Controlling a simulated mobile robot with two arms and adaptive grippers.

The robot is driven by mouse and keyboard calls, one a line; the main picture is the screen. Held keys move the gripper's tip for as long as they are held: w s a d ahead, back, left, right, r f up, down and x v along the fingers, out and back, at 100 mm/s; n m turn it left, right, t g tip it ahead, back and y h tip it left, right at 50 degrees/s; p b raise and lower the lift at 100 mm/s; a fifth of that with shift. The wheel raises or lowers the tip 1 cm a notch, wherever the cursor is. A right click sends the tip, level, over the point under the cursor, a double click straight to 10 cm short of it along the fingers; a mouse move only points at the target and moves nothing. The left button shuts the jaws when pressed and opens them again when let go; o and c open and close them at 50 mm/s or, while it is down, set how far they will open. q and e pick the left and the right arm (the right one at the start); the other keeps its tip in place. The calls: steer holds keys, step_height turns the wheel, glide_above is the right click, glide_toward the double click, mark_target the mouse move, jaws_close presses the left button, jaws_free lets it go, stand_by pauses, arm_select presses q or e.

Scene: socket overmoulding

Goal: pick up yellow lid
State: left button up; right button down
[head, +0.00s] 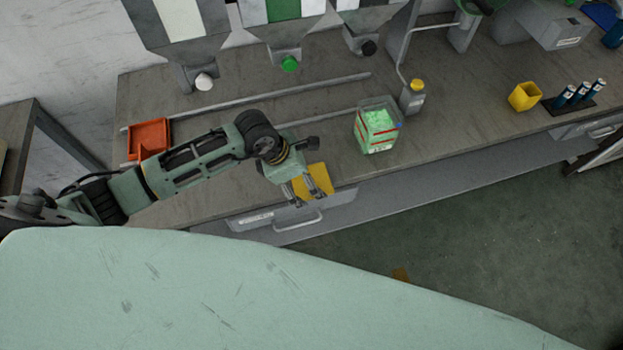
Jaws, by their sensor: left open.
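The yellow lid (318,181) is a flat yellow piece near the front edge of the workbench, in the middle of the head view. My left gripper (311,201) is over its left and front part, with its fingers apart. The fingers and wrist hide part of the lid. I cannot tell whether a finger touches it. My right gripper is not in view.
A clear container with green granules (377,127) stands right of the lid, with a grey bottle with yellow cap (413,97) behind it. An orange bin (149,138) is at the left. A yellow cup (525,96) is at the right. Hoppers (180,45) hang behind. A drawer handle (299,222) is below the bench edge (345,187).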

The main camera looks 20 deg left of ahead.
arm_select(q)
steer(key=shift+c, duration=0.7)
steer(key=c, duration=0.9)
steer(key=shift+c, duration=0.2)
steer(key=shift+r, duration=0.15)
